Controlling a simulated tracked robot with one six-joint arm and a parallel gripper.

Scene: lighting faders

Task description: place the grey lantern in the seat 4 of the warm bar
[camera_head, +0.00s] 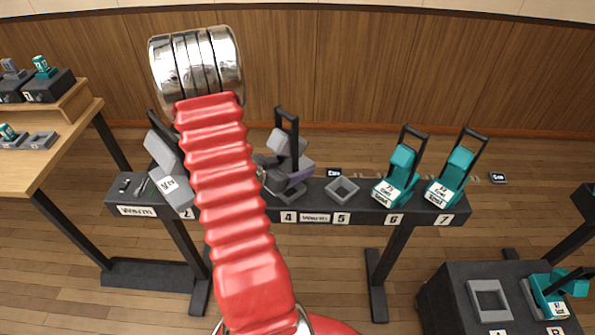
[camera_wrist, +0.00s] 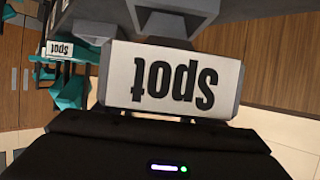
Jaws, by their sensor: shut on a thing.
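The grey lantern (camera_head: 288,143), with a dark handle on top, is upright at seat 4 of the warm bar (camera_head: 316,217). My gripper (camera_head: 284,172) is shut on it, partly hidden behind my red arm. The grey rim of seat 4 (camera_head: 293,196) shows just under the lantern; I cannot tell whether the lantern rests fully in it. In the wrist view the lantern's white label (camera_wrist: 173,82) reads "Spot" upside down, close in front of my dark gripper body. The fingertips are hidden there.
Seat 5 (camera_head: 342,189) is empty. Teal lanterns stand in seat 6 (camera_head: 399,174) and seat 7 (camera_head: 456,174). Another grey lantern (camera_head: 167,169) is near seat 2, partly behind my arm. A dark stand with an empty seat (camera_head: 489,300) is at the lower right.

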